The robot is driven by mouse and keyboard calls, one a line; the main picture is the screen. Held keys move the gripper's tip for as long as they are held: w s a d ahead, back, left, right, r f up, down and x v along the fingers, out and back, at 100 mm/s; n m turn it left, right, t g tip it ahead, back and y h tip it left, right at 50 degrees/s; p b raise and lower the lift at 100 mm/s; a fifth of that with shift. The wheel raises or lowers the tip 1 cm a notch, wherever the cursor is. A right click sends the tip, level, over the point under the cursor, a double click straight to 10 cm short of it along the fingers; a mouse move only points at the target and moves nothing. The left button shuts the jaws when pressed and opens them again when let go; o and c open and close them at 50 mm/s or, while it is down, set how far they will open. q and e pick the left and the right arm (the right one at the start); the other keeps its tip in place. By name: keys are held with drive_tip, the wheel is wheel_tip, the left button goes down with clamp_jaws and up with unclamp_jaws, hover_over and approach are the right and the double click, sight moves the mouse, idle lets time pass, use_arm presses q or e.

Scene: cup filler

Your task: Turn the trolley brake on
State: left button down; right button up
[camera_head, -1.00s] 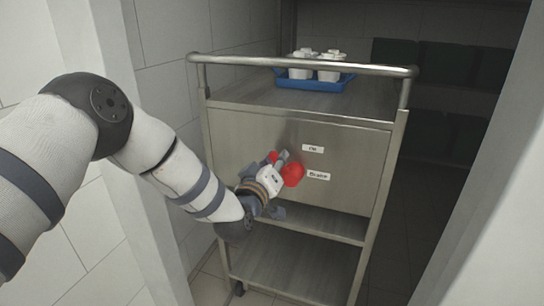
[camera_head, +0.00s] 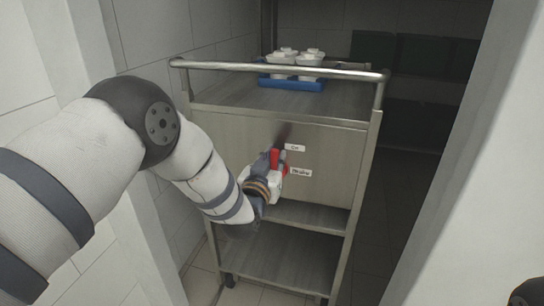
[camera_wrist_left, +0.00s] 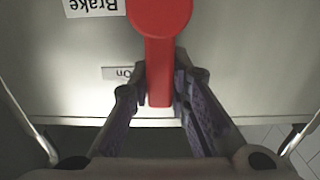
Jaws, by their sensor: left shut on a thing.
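The red brake lever (camera_head: 274,158) is on the front panel of the metal trolley (camera_head: 218,123), beside a white "On" label (camera_head: 295,148) and above-left of a "Brake" label (camera_head: 301,172). Its handle points up from its round hub. My left gripper (camera_wrist_left: 160,85) is shut on the handle, one finger on each side. It also shows in the head view (camera_head: 272,162), partly hiding the lever. My right gripper is out of view.
A blue tray (camera_head: 292,86) with several white lidded cups stands on the trolley's top. A rail handle (camera_head: 280,68) runs along its near edge. White wall edges flank the doorway at left and right (camera_head: 445,150). Dark green blocks stand behind.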

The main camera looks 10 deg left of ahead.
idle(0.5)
use_arm(q)
drive_tip(key=c, duration=1.5)
unclamp_jaws()
drive_tip(key=shift+d, duration=0.1)
drive_tip(key=s, duration=1.2)
drive_tip(key=shift+a, duration=0.25)
